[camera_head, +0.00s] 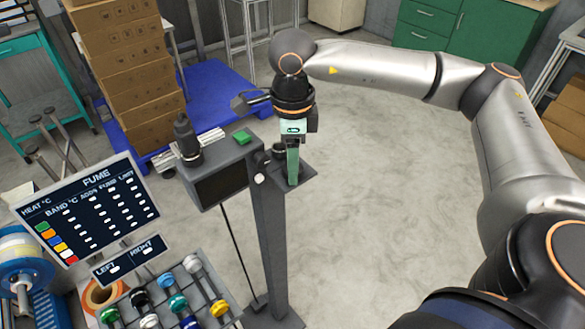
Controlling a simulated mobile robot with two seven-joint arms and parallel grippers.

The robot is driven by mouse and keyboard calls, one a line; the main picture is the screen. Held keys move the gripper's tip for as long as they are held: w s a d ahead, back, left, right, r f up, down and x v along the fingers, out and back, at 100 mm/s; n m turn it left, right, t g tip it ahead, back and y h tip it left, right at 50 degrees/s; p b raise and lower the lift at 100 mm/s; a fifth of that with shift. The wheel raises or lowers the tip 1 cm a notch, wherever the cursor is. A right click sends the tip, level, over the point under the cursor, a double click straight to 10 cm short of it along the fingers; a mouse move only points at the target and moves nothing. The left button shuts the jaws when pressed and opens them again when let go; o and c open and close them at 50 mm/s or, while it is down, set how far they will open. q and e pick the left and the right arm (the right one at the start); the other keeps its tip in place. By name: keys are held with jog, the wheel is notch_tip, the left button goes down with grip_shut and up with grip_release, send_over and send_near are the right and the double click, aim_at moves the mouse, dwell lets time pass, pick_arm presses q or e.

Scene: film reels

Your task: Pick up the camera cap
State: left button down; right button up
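My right gripper (292,178) points down, its green fingers just above and in front of the flat top of a dark post. Seen edge-on, its fingers do not show whether they are open or shut. A small dark round piece (277,150) shows just left of the fingers, partly hidden by them; it may be the camera cap, but I cannot tell for sure. I cannot tell whether the fingers touch it. A grey box-shaped device (222,172) with a dark screen and green button is beside the post. My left gripper is out of view.
A sign board (95,212) and a rack of coloured-capped pieces (180,300) stand at lower left. Stacked cardboard boxes (130,70) sit on a blue pallet (215,95) behind. Green cabinets (460,30) are at the back. Open floor lies to the right of the post.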

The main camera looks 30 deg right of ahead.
grip_shut()
